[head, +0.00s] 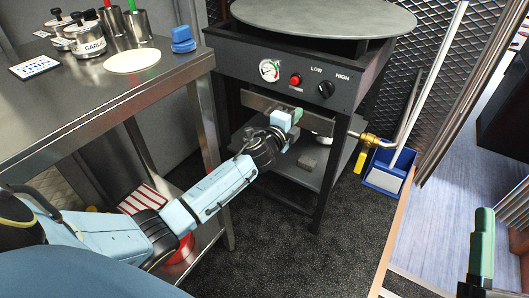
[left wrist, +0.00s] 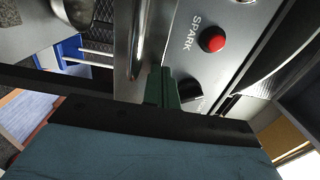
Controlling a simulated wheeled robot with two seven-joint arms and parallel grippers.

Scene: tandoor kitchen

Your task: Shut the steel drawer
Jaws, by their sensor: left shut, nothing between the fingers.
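The steel drawer (head: 318,124) shows as a long steel front under the control panel of the black burner stand in the head view. How far it stands out from the stand is hard to tell. My left gripper (head: 297,115) is at the drawer's front and hides its middle. The left gripper's green fingers (left wrist: 162,88) are closed together and empty in the left wrist view, close to a steel surface; I cannot tell whether they touch it. My right gripper (head: 482,240) shows only in part at the right edge; its jaw state is unclear.
The control panel has a gauge (head: 269,70), a red spark button (head: 295,80) and a black knob (head: 326,90). A yellow-handled gas valve (head: 361,160) and a blue dustpan (head: 388,170) are to the right. A steel counter (head: 100,98) stands left of my left arm.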

